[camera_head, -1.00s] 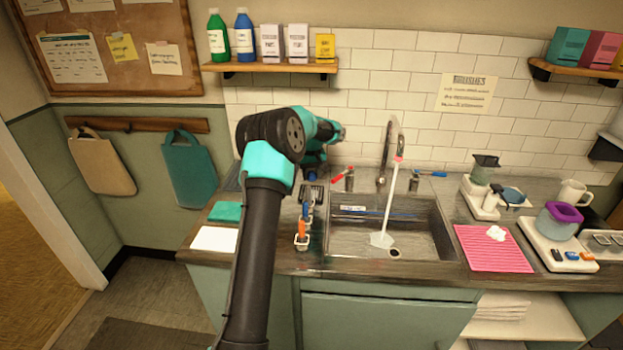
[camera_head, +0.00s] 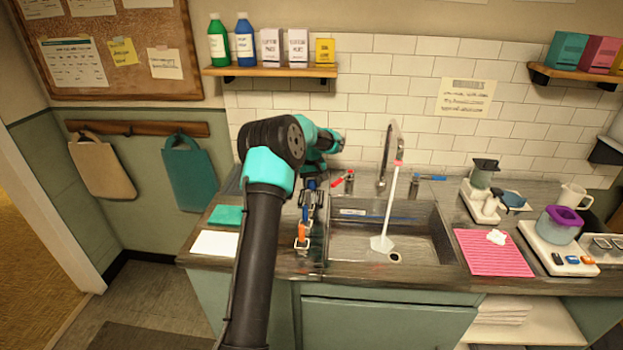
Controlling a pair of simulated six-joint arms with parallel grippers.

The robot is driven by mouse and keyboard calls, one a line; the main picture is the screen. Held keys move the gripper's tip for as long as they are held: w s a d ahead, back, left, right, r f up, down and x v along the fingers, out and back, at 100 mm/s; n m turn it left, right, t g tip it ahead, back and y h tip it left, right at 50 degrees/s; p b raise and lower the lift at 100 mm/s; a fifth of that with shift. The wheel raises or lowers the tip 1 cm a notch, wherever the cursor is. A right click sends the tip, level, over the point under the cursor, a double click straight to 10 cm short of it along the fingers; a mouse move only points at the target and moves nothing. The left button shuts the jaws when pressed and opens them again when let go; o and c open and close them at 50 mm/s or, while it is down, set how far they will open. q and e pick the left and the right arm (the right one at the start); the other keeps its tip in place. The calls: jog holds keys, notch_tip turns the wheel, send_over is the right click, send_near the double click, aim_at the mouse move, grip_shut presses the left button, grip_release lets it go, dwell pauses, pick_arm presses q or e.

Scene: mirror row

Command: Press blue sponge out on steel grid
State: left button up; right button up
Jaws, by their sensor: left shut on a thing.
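My left arm comes up from the lower middle and bends down over the left edge of the sink (camera_head: 420,250). My left gripper (camera_head: 309,207) points down at the counter strip left of the basin. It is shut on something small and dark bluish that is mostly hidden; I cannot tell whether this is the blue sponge. I cannot clearly make out the steel grid. My right gripper is not in view.
An orange-handled tool (camera_head: 302,232) stands close to my gripper. A faucet (camera_head: 389,150) and a white long-handled brush (camera_head: 386,225) are at the sink. A pink striped mat (camera_head: 485,257) lies to the right, a teal cloth (camera_head: 225,215) and white sheet (camera_head: 214,243) to the left.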

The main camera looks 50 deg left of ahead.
aim_at(312, 189)
pick_arm(q)
jog(key=shift+f, duration=1.6)
jog(key=shift+f, duration=0.55)
dwell(0.7)
jog(key=shift+r, duration=3.5)
jog(key=shift+s, duration=0.1)
